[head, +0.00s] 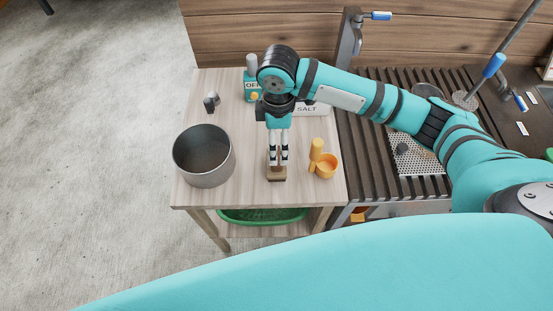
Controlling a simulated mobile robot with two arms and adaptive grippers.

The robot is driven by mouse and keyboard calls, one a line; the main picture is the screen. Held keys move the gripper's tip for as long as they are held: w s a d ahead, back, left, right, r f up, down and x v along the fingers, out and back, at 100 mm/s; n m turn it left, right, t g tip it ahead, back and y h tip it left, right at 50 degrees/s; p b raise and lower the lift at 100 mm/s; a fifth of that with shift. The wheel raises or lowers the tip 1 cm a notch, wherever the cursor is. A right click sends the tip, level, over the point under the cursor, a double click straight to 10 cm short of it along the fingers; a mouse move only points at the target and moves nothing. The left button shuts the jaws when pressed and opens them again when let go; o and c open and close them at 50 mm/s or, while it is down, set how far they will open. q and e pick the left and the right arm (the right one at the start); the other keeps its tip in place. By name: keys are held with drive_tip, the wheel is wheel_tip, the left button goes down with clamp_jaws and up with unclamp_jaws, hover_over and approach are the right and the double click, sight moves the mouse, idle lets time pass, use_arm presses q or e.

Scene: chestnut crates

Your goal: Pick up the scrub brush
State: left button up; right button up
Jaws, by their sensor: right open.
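The scrub brush, seemingly the small brown wooden block (277,174), lies on the light wooden table near its front edge. My right gripper (278,160) points down from above, with its fingers at the brush. The jaws are open. The fingers hide part of the brush, and I cannot tell whether they touch it. My left gripper is not in view.
A grey pot (190,166) stands left on the table. An orange cup (329,167) and a yellow-orange upright item (316,150) stand close right of my gripper. A SALT box (308,109) and a teal bottle (251,85) are behind. A slatted surface adjoins at right.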

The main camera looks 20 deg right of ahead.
sight(278, 156)
wheel_tip(278, 156, down, 3)
drive_tip(key=shift+w+f, duration=0.1)
drive_tip(key=shift+f, duration=0.05)
wheel_tip(278, 156, down, 3)
drive_tip(key=shift+r+p, duration=0.1)
drive_tip(key=shift+p, duration=0.55)
wheel_tip(278, 156, down, 4)
drive_tip(key=shift+w+r+p, duration=0.15)
drive_tip(key=shift+r+p, duration=0.1)
drive_tip(key=shift+p, duration=0.1)
drive_tip(key=shift+f, duration=0.2)
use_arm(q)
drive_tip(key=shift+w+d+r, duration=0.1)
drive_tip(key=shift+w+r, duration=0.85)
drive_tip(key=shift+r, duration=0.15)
use_arm(e)
drive_tip(key=c, duration=1.4)
